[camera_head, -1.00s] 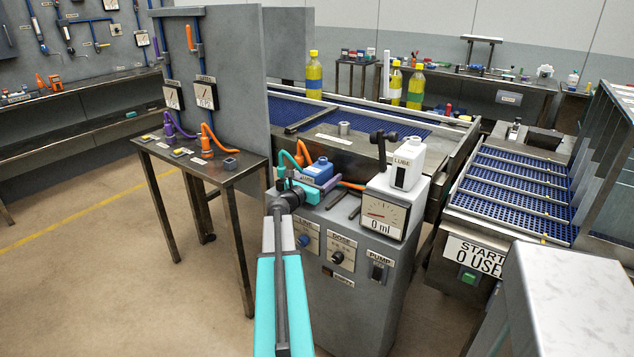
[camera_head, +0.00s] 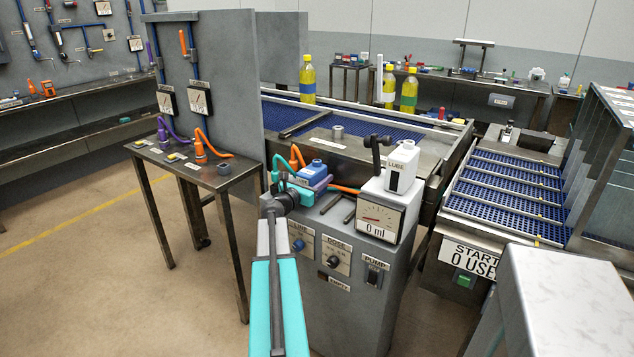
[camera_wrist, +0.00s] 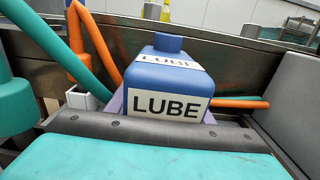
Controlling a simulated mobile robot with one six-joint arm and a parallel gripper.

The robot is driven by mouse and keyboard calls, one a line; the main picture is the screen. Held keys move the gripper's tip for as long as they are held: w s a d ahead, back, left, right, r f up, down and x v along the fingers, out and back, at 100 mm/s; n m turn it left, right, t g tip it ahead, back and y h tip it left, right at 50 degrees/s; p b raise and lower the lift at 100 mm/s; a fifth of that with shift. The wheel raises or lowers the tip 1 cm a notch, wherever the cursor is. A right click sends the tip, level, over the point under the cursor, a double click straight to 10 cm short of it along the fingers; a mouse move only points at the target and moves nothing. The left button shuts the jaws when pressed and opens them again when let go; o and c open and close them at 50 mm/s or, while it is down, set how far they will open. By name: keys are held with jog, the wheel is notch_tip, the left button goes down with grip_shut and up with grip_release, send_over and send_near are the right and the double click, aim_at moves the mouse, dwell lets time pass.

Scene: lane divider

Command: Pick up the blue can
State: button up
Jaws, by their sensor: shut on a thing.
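The blue can (camera_head: 312,171) with a white LUBE label stands upright over the left part of the grey pump cabinet's top. In the wrist view the blue can (camera_wrist: 165,85) fills the middle, its label facing the camera and its cap up. My gripper (camera_head: 306,182), teal with purple fingers, is shut on the can from the near left. In the wrist view a purple finger shows at each side of the can's base. The can's underside is hidden, so I cannot tell whether it touches the cabinet top.
On the cabinet (camera_head: 350,270) stand a dial reading 0 ml (camera_head: 380,219) and a white LUBE bottle (camera_head: 401,167). Orange and teal hoses run close beside the can. A grey panel (camera_head: 215,90) rises at the left. Blue roller conveyors (camera_head: 370,124) lie behind and right.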

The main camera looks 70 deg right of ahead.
jog(key=shift+r, duration=1.35)
jog(key=s+a+r, duration=0.1)
jog(key=s+a, duration=0.6)
jog(key=a, duration=0.4)
jog(key=shift+s+a+r+p, duration=0.15)
jog(key=shift+s+r+p, duration=0.15)
jog(key=shift+p, duration=0.1)
jog(key=shift+s+a+p, duration=0.1)
jog(key=shift+a+p, duration=0.05)
jog(key=shift+p, duration=1.05)
jog(key=s+a+p, duration=0.1)
jog(key=p, duration=0.7)
jog(key=shift+a, duration=0.35)
jog(key=shift+w+a+f, duration=0.1)
jog(key=shift+w, duration=0.05)
